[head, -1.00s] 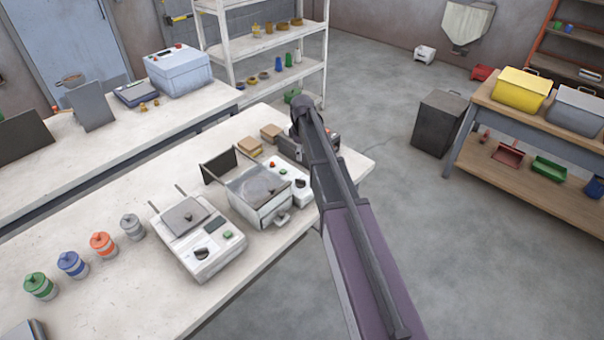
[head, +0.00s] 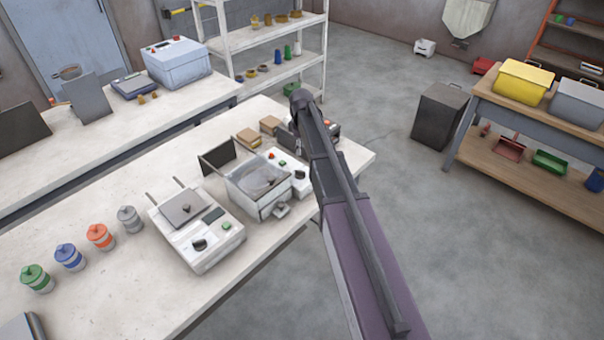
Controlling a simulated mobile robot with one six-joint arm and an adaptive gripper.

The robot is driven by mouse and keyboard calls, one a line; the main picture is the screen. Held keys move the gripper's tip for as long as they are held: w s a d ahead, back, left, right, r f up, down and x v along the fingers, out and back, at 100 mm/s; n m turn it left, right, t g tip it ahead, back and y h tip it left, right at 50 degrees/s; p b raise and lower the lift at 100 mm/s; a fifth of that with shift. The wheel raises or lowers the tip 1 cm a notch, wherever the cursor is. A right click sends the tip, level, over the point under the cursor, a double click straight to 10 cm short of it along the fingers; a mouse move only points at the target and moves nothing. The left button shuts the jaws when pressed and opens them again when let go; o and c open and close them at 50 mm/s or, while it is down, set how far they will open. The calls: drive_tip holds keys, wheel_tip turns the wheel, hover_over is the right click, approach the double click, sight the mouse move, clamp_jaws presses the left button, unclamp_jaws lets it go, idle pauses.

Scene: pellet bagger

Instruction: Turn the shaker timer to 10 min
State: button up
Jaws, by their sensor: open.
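A white unit with a grey see-through tray (head: 258,186) stands near the bench's front edge. Its panel (head: 284,160) carries red and green buttons and a dark round dial (head: 299,174), close to the left side of my arm. Left of it, a second white unit (head: 197,225) has a grey lid, a small dark display, a green button and a black knob (head: 199,244). I cannot tell for sure which unit is the shaker; the dial markings are too small to read. My arm reaches over the bench's right end; my gripper is hidden behind it.
Several lidded jars (head: 99,237) stand in a row on the bench's left. Brown blocks (head: 248,138) and a dark device (head: 330,131) sit behind the tray unit, the device partly covered by my arm. Open floor (head: 400,210) lies to the right, before the side table (head: 540,185).

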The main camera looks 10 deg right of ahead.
sight(300, 173)
drive_tip(key=shift+f+b, duration=5.5)
drive_tip(key=shift+f, duration=0.3)
clamp_jaws()
drive_tip(key=shift+d, duration=0.1)
